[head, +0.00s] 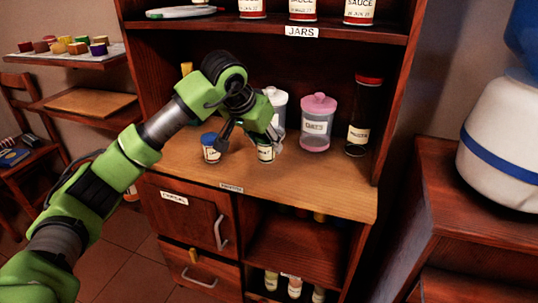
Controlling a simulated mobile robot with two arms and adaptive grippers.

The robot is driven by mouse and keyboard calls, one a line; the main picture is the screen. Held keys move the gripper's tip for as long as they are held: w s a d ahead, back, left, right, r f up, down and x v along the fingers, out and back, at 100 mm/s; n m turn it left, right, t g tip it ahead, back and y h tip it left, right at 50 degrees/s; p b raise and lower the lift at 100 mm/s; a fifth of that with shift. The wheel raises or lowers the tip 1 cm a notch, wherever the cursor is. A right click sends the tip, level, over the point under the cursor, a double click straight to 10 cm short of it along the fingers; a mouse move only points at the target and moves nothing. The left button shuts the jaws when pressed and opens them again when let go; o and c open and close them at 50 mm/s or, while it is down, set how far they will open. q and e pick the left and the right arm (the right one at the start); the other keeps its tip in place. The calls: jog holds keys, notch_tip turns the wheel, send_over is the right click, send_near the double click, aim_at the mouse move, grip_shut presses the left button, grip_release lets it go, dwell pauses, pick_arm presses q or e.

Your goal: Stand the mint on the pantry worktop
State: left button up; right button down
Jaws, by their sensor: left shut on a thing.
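A small jar with a cream label, seemingly the mint (265,154), is between the fingers of my left gripper (252,142). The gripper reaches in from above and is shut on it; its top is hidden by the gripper. The jar is upright, low over the wooden pantry worktop (300,182); I cannot tell whether its base touches the wood. My right gripper is not in view.
A blue-lidded jar (211,148) stands just left of the gripper. Behind are a white-lidded canister (279,98), a pink-lidded canister (316,127) and a tall red-lidded jar (362,115). A shelf (270,29) with sauce jars overhangs. The worktop's front right is clear.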

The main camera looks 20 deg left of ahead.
aim_at(269, 154)
pick_arm(q)
jog(key=shift+w+d+f, duration=0.15)
jog(key=shift+w+f, duration=0.35)
jog(key=shift+f, duration=0.05)
jog(key=f, duration=0.3)
jog(key=shift+w+d+f, duration=0.15)
jog(key=shift+w, duration=0.15)
jog(key=shift+f, duration=0.25)
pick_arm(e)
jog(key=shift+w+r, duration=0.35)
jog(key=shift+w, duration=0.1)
pick_arm(q)
jog(key=shift+f, duration=0.15)
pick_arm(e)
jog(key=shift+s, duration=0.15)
pick_arm(q)
jog(key=o, duration=1.3)
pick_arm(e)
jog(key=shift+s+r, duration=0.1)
